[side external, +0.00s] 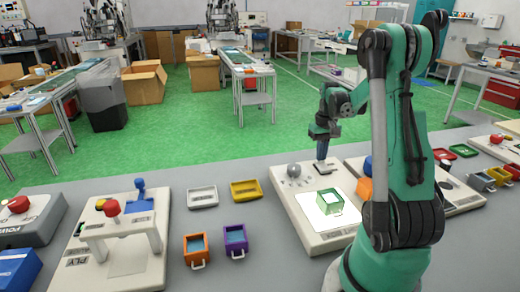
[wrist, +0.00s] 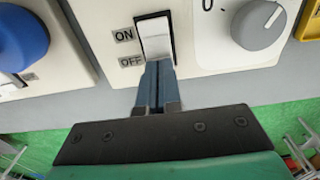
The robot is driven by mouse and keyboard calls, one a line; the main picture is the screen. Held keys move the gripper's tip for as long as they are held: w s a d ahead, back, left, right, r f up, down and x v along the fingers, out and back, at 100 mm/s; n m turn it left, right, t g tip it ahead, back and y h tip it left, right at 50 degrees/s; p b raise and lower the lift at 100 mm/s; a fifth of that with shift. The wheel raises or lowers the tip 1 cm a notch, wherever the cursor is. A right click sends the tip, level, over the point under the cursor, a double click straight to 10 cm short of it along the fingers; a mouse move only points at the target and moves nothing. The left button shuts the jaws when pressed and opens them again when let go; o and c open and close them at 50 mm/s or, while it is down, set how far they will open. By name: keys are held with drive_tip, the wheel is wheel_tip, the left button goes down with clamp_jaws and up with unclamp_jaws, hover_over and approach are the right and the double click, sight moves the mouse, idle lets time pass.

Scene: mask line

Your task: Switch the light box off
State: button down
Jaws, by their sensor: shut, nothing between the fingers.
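The light box (side external: 286,186) stands on the grey table in the side external view, its panel (side external: 310,215) bright white. A green-edged square container (side external: 331,202) sits on the panel. In the wrist view the white rocker switch (wrist: 155,35) has an ON label above an OFF label at its left. My gripper (wrist: 157,66) is shut and empty, its blue-grey fingertips at the OFF end of the switch. I cannot tell whether they touch it. In the side external view my gripper (side external: 322,157) points down over the far edge of the light box, hiding part of the switch.
A grey knob (wrist: 259,24) sits right of the switch in the wrist view, and a blue knob (wrist: 22,38) stands left on a neighbouring unit. An orange block (side external: 365,189) is near the panel's right edge. Orange (side external: 197,249) and purple (side external: 236,239) bins stand left.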

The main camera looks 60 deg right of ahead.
drive_tip(key=shift+f, duration=0.35)
drive_tip(key=shift+r, duration=3.55)
drive_tip(key=w+a+r+n+t+h, duration=0.15)
drive_tip(key=w+a, duration=0.25)
drive_tip(key=a, duration=0.4)
drive_tip(key=w+a+r+n+t, duration=0.2)
drive_tip(key=w+a+n, duration=0.15)
drive_tip(key=a, duration=0.55)
drive_tip(key=a+f+n+t+y, duration=0.1)
drive_tip(key=a+n+t, duration=0.2)
drive_tip(key=a, duration=1)
drive_tip(key=shift+s+a+f+n+t, duration=0.2)
drive_tip(key=shift+a+f+n+t, duration=0.15)
drive_tip(key=shift+n, duration=0.15)
